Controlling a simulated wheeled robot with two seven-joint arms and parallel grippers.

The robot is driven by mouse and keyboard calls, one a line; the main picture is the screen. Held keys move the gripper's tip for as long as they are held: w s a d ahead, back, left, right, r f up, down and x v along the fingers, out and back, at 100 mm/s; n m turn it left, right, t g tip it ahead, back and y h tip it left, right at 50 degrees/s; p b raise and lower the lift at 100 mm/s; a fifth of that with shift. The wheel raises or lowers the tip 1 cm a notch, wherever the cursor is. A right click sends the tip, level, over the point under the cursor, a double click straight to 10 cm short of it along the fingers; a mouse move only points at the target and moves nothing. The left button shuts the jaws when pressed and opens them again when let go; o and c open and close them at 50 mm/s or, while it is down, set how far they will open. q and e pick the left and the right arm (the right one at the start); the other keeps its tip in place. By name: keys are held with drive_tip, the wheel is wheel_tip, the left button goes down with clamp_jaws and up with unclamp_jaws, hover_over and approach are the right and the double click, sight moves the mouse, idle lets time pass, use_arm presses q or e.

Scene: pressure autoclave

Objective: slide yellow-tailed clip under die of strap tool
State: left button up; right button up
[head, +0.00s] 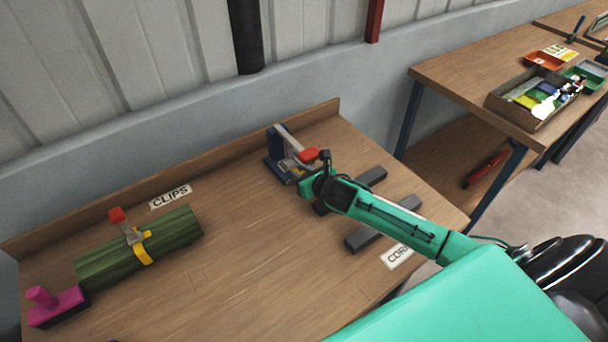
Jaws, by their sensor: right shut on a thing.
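A green ribbed bundle (180,231) lies at the left of the table with a yellow strap (144,250) around it. A grey metal piece with a red tip (117,215) stands on the strap; I cannot tell whether this is the strap tool or the clip. A second grey lever device with a blue base (276,169) and red end (308,154) stands near the back edge. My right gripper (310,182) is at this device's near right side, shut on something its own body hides. No separate yellow-tailed clip is clearly visible. My left gripper is out of view.
A magenta block with a knob (52,307) is at the bundle's left end. Dark grey bars (362,236) lie under and beside my right arm. A CLIPS label (170,196) is near the back edge. The table's middle is clear. A box of items (524,117) stands on another table.

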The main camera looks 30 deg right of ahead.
drive_tip(key=shift+w, duration=0.15)
drive_tip(key=o, duration=1.1)
drive_tip(key=shift+c, duration=0.2)
